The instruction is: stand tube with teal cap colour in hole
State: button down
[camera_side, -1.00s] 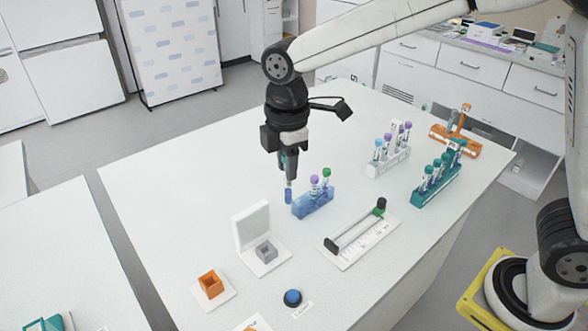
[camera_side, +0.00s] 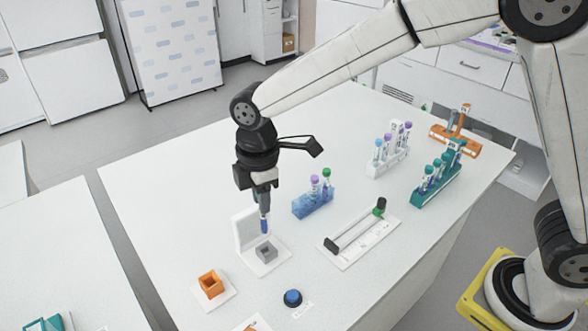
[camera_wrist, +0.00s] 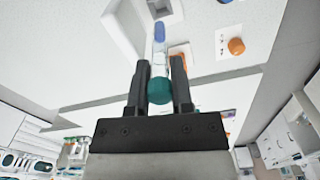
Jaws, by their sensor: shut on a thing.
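My gripper (camera_wrist: 159,90) is shut on a tube with a teal cap (camera_wrist: 159,91). The tube (camera_side: 264,226) has a blue lower end and hangs roughly upright, its cap between the fingers. In the side view, the tube's lower end is just above or behind a grey square block with a hole (camera_side: 266,251). The block sits on a white plate with an upright back panel (camera_side: 247,228). I cannot tell whether the tube is lined up with the hole. An orange block with a square hole (camera_side: 211,284) stands to the left on its own white plate.
A blue rack (camera_side: 314,204) with purple- and green-capped tubes stands to the right. White (camera_side: 387,162), teal (camera_side: 436,187) and orange (camera_side: 455,143) racks stand farther back. A blue button (camera_side: 292,298) is in front.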

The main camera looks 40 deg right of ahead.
aim_at(264, 232)
jog(key=shift+f, duration=1.95)
jog(key=shift+f, duration=1.35)
dwell(1.0)
jog(key=shift+c, duration=2.1)
grip_release()
jog(key=shift+r, duration=0.15)
jog(key=shift+r, duration=3.8)
